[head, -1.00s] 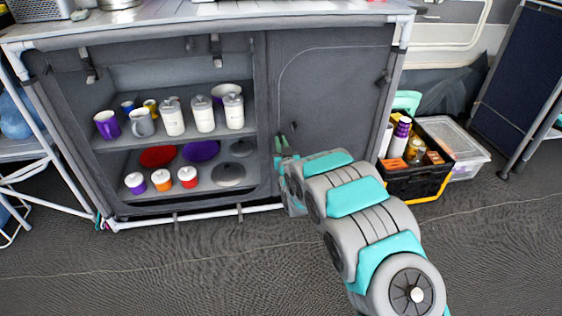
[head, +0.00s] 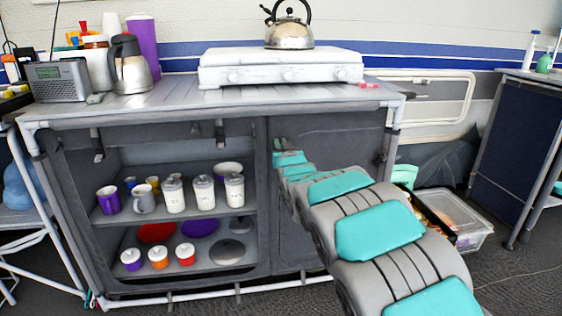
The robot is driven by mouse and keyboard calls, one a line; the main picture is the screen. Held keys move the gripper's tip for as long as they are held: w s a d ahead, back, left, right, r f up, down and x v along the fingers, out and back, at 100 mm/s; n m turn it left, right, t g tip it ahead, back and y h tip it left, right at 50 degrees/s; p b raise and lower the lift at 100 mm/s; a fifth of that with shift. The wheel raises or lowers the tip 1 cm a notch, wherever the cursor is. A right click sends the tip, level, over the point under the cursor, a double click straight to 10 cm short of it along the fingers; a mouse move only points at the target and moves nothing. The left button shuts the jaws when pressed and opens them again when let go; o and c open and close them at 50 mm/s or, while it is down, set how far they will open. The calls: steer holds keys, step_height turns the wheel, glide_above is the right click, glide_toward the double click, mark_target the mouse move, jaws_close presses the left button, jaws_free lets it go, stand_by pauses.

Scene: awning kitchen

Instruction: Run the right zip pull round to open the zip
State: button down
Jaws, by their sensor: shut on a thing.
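The right door (head: 345,142) of the grey fabric cupboard is a dark panel that hangs closed across the right half. My gripper (head: 279,145) is at the upper left part of this door, close to the middle post. It is shut on the right zip pull, which is too small and too covered by the fingers to make out. My arm reaches up from the lower right and hides much of the door's lower part. I cannot tell how much of the zip is parted.
The left half is open, with mugs, canisters and lids on its shelves (head: 183,213). A stove (head: 282,70) with a kettle (head: 289,30) stands on the worktop (head: 180,97). A clear box (head: 455,218) and a dark crate stand right of the cupboard.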

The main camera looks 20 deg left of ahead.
steer(key=shift+r, duration=0.7)
steer(key=c, duration=0.9)
jaws_free()
steer(key=shift+f, duration=0.1)
steer(key=v, duration=0.7)
steer(key=shift+s+d, duration=0.2)
steer(key=shift+s, duration=0.15)
